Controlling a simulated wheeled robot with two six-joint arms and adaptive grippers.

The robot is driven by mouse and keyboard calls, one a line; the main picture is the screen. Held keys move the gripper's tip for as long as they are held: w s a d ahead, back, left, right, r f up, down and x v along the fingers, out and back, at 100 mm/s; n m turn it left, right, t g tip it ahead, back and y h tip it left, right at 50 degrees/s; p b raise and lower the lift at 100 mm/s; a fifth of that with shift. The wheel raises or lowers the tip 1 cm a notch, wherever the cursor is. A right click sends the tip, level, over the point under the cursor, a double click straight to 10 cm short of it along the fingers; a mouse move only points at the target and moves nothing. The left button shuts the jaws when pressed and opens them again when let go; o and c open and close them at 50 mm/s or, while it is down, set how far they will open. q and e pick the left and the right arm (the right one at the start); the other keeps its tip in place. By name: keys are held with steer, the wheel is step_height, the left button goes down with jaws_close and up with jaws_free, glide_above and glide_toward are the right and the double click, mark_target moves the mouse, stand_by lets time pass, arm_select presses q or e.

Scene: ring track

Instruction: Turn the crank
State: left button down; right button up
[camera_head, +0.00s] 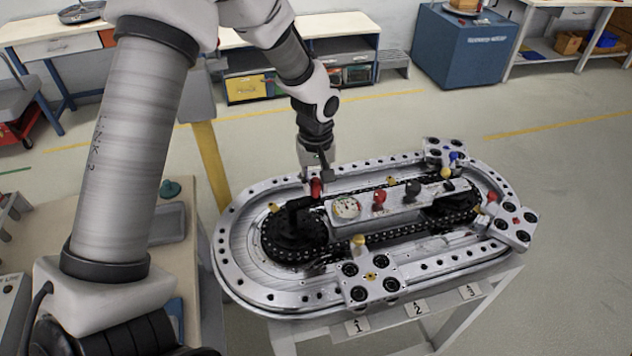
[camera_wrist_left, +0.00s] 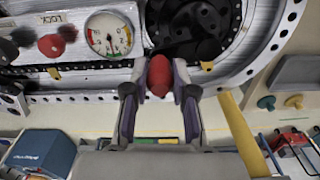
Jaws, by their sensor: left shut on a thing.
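The crank (camera_head: 298,203) is a black arm on a black hub at the left end of the oval ring track (camera_head: 236,262). Its red knob (camera_head: 316,187) stands at the arm's outer end, near the gauge. My left gripper (camera_head: 315,178) reaches down from above and is shut on the red knob. In the left wrist view the red knob (camera_wrist_left: 160,75) sits between the two fingers of my left gripper (camera_wrist_left: 160,82), with the black crank hub (camera_wrist_left: 190,30) beyond it. My right gripper is not in view.
A round gauge (camera_head: 346,207), a red knob and a dark knob (camera_head: 412,189) stand on the middle panel. Silver carriages (camera_head: 371,282) sit on the track at the front, right and back. Number plates (camera_head: 357,325) line the front edge. Floor at right is clear.

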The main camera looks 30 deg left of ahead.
arm_select(q)
steer(key=c, duration=0.9)
jaws_free()
steer(key=shift+c, duration=0.2)
steer(key=shift+w+a, duration=0.1)
step_height(320, 180, up, 12)
steer(key=shift+f, duration=0.1)
